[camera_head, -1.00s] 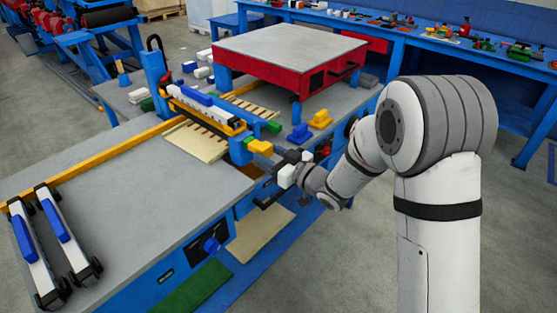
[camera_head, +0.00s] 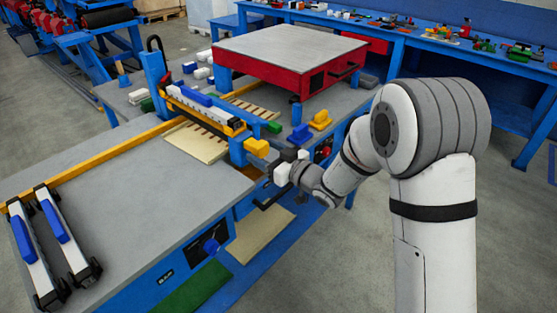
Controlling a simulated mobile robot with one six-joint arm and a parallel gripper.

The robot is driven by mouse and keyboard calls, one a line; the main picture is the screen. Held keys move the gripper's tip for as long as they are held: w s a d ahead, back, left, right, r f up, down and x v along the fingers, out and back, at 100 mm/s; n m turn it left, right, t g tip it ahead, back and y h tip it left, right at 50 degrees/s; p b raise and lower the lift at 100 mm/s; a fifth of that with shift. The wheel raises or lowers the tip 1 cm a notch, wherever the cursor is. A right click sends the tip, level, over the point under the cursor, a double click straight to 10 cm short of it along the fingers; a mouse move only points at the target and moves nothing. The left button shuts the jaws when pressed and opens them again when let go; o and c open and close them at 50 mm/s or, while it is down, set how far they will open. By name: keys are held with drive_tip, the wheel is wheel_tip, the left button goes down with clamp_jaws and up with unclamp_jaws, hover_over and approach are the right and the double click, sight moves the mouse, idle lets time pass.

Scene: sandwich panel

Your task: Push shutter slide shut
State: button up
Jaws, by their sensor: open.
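A yellow block (camera_head: 257,147) sits at the right end of the machine's rail, beside a blue post. It is probably the end of the shutter slide, but I cannot tell for sure. The white, blue-topped rail assembly (camera_head: 205,108) runs from it up to the left over the grey machine table (camera_head: 120,200). My gripper (camera_head: 275,166) is at the machine's front edge, just below and right of the yellow block. It is open. Its fingers are small and partly dark, and I cannot tell whether they touch the block.
A red-sided table (camera_head: 320,80) stands behind. Two white rails with blue handles (camera_head: 60,240) lie at the left. A light wooden slatted board (camera_head: 196,142) is under the rail.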

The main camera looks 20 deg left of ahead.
drive_tip(key=b+v, duration=0.1)
drive_tip(key=v, duration=0.8)
idle(0.4)
idle(0.4)
drive_tip(key=w+d+r+m+t+h+p, duration=0.1)
drive_tip(key=w+d+r+m+t+h, duration=0.1)
drive_tip(key=w+d+h, duration=0.3)
drive_tip(key=d+r+m+t+h+p, duration=0.1)
drive_tip(key=d+r+m+t+h, duration=0.15)
drive_tip(key=d, duration=0.45)
drive_tip(key=s+d+r+m+h+p, duration=0.2)
drive_tip(key=s+d+m+h, duration=0.15)
drive_tip(key=d+h, duration=0.55)
drive_tip(key=s+d+r+m+g+p, duration=0.1)
drive_tip(key=s+d+g, duration=0.3)
drive_tip(key=s, duration=0.6)
drive_tip(key=s+d+r+m+g+p, duration=0.1)
drive_tip(key=s+d+m+g, duration=0.3)
drive_tip(key=s, duration=0.7)
drive_tip(key=shift+s+d+m+g+p, duration=0.25)
drive_tip(key=shift+d+m+g+p, duration=0.1)
drive_tip(key=shift+d, duration=0.75)
